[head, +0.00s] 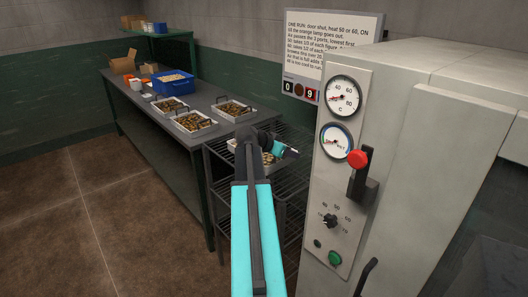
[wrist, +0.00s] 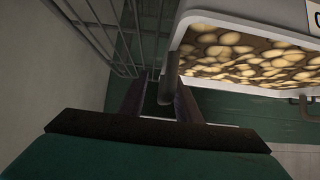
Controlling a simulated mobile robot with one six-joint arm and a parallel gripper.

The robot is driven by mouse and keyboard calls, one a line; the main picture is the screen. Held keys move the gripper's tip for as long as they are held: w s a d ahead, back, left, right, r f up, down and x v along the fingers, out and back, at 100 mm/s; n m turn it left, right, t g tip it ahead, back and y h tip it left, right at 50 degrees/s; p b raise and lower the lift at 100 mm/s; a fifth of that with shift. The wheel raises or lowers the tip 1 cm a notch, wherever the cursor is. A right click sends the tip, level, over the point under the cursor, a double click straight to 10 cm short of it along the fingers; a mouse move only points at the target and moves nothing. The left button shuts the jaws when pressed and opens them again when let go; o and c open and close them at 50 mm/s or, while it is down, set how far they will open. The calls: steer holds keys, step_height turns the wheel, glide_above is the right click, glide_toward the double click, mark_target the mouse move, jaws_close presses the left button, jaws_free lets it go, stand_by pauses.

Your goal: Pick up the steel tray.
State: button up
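A pale steel tray (wrist: 235,22) full of sliced, yellow-brown pieces fills the upper right of the wrist view. In the head view the tray (head: 233,146) sits on the wire rack, partly hidden behind my arm. Its dark handle (wrist: 168,78) hangs at the tray's near left corner. My gripper (wrist: 160,100) is at this handle, with the handle's bar between its two dark fingers. A gap shows beside the bar, so the fingers look open. In the head view my fingertips are too small to read.
A wire rack (head: 290,205) stands between the bench and a grey cabinet (head: 345,140) with gauges and a red-knobbed lever (head: 358,160). Similar filled trays (head: 194,123) and a blue bin (head: 173,84) stand on the bench (head: 150,117). The floor at left is clear.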

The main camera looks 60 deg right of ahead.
jaws_close()
stand_by(1.4)
